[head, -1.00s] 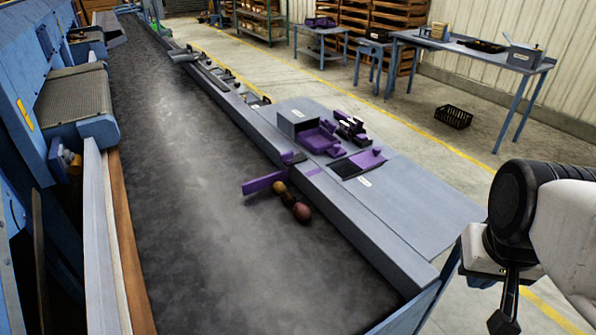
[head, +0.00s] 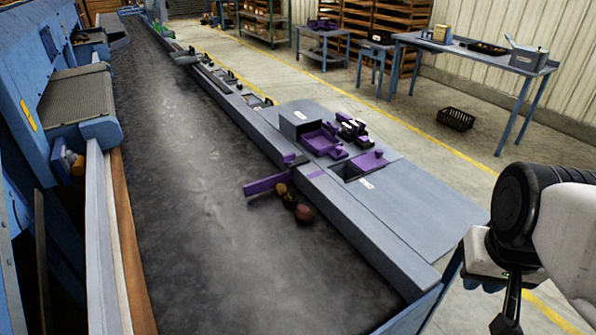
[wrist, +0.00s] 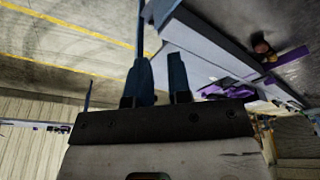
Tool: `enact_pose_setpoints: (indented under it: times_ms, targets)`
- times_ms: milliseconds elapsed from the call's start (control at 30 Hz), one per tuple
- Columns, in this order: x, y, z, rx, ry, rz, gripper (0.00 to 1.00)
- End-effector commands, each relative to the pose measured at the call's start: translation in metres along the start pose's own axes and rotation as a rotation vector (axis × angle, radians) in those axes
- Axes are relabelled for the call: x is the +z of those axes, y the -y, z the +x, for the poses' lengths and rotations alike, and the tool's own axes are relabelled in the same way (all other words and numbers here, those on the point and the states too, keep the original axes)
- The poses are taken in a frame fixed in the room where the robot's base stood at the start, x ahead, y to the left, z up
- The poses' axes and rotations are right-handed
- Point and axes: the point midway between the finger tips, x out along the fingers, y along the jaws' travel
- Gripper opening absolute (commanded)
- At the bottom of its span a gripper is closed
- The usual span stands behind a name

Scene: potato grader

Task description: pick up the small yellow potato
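A small yellowish-brown potato (head: 281,189) lies on the dark belt against the purple bar (head: 266,184) in the head view. A darker potato (head: 290,201) and a larger reddish one (head: 305,213) lie in a row beside it, close together.
A grey side rail (head: 352,220) runs along the belt's right edge. Beyond it, a grey deck (head: 420,215) carries purple fittings (head: 322,140) and a square opening (head: 349,171). The belt (head: 210,230) left of the potatoes is clear. A black crate (head: 455,118) is on the floor.

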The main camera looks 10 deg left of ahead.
Motion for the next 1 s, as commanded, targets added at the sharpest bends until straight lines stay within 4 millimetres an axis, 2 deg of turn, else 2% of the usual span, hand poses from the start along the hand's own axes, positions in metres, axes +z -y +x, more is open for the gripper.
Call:
enact_pose_setpoints:
  times_ms: [33,333,733,867,1000]
  targets:
    - [0.000,0.000,0.000,0.000,0.000,0.000,0.26]
    - [0.000,0.000,0.000,0.000,0.000,0.000,0.72]
    - [-0.005,0.002,0.000,-0.003,-0.001,-0.008,0.72]
    - [-0.018,0.007,0.001,-0.011,-0.003,-0.029,0.72]
    - [-0.044,0.018,0.004,-0.027,-0.009,-0.069,0.72]
